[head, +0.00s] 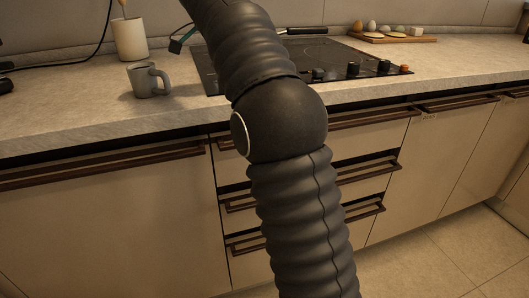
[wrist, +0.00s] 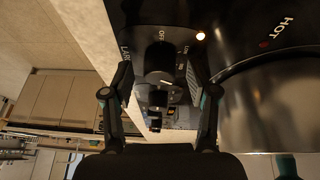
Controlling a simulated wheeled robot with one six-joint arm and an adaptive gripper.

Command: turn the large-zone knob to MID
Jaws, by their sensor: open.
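In the wrist view a dark round knob (wrist: 160,60) stands on the black cooktop panel. "OFF" is printed beyond it, a partly hidden word starting "LAR" to its left, and what looks like "LOW" to its right. My gripper (wrist: 159,78) is open, with one finger on each side of this knob and visible gaps between. The knob's exact pointer setting is too dark to read. In the head view the cooktop (head: 335,55) carries a row of knobs along its front right. My arm crosses the middle, and I cannot make out the gripper clearly there.
A grey mug (head: 148,80) stands left of the cooktop. A board with eggs (head: 392,37) lies behind right.

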